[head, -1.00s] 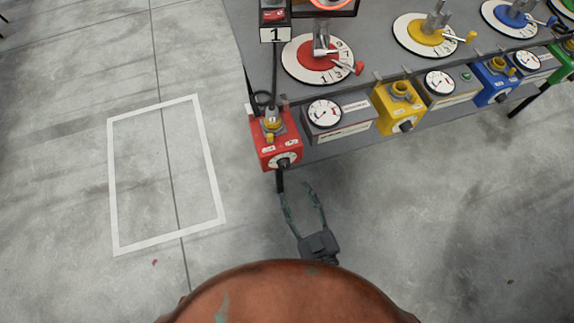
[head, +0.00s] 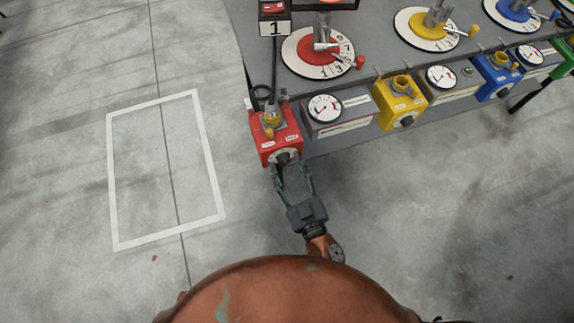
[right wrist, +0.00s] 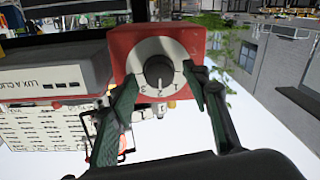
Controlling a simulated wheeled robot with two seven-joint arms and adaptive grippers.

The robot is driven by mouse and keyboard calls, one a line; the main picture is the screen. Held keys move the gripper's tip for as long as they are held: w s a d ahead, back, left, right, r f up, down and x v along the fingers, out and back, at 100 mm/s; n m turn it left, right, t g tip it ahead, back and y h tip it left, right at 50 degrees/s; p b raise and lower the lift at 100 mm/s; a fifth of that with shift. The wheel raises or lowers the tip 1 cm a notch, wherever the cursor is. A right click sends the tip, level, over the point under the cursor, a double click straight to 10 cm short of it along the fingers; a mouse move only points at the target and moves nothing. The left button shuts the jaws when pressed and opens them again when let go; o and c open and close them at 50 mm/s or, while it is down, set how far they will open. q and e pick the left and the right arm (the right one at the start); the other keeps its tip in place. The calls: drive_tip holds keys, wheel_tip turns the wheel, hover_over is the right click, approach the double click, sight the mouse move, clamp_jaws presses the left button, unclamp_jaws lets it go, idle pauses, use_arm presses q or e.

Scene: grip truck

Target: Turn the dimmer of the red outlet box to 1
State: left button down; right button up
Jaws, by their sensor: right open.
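The red outlet box (head: 275,133) hangs at the near left corner of the grey bench. Its black dimmer knob (head: 283,157) sits on a pale dial on the front face. The right wrist view shows the box (right wrist: 118,50), the knob (right wrist: 159,73) and the dial (right wrist: 145,55) with numbers such as 1, 2 and 3 below the knob. My right gripper (head: 292,172) is open, its fingers pointing at the dial from the front. In the right wrist view its fingertips (right wrist: 163,82) lie on both sides of the knob; contact cannot be told. My left gripper is not in view.
A meter box (head: 338,112) sits right of the red box, followed by a yellow outlet box (head: 398,100) and a blue one (head: 497,80). A red numbered turntable (head: 318,52) is on the bench above. The floor at left and in front is clear.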

drive_tip(key=shift+c, duration=0.2)
drive_tip(key=c, duration=1.1)
drive_tip(key=shift+r, duration=0.1)
drive_tip(key=n+p, duration=0.2)
drive_tip(key=shift+r+p, duration=0.15)
drive_tip(key=shift+p, duration=0.15)
drive_tip(key=n+p, duration=0.3)
drive_tip(key=n, duration=0.1)
drive_tip(key=shift+a, duration=0.1)
use_arm(q)
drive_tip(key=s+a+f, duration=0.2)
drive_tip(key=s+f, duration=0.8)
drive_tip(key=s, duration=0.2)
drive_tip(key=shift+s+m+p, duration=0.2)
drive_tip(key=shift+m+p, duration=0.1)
drive_tip(key=shift+p, duration=0.1)
use_arm(e)
drive_tip(key=shift+f+n, duration=0.2)
drive_tip(key=shift+n, duration=0.7)
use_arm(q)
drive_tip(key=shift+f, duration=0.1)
use_arm(e)
drive_tip(key=o, duration=1.1)
